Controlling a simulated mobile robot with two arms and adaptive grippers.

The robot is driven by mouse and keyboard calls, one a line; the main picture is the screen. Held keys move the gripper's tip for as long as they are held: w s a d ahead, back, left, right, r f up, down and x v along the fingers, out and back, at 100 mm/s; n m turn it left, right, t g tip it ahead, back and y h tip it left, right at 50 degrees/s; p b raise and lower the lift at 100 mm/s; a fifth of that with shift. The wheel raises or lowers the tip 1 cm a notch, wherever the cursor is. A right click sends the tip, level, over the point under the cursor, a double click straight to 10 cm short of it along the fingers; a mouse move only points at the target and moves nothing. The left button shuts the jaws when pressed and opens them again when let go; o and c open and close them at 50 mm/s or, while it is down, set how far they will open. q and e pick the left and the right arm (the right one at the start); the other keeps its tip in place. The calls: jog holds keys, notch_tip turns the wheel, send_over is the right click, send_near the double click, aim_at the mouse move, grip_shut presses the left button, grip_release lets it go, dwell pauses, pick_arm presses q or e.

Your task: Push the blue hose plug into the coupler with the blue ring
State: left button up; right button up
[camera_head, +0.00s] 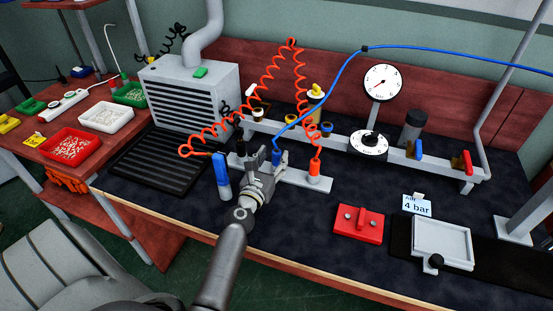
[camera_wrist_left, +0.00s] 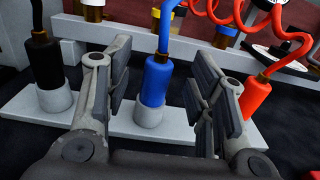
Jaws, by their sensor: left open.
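The blue hose plug (camera_head: 277,157) stands upright in a grey socket of a low holder (camera_head: 318,186), with a blue hose rising from its top. In the left wrist view the plug (camera_wrist_left: 156,82) stands between my fingers, with visible gaps on both sides. My left gripper (camera_head: 264,165) is open around it; it also shows in the left wrist view (camera_wrist_left: 158,88). The coupler with the blue ring (camera_head: 327,129) sits on the grey rail behind the holder, right of other couplers. My right gripper is not in view.
An orange plug (camera_head: 315,167) with a coiled hose stands right of the blue plug, and a black plug (camera_wrist_left: 42,60) stands left. A blue and grey bottle (camera_head: 221,176) is left of my gripper. A gauge (camera_head: 382,83) rises behind; a red block (camera_head: 359,224) lies front right.

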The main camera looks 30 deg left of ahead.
aim_at(277, 151)
pick_arm(q)
jog(key=shift+x, duration=1.9)
jog(key=shift+c, duration=0.3)
grip_shut()
jog(key=shift+r, duration=0.2)
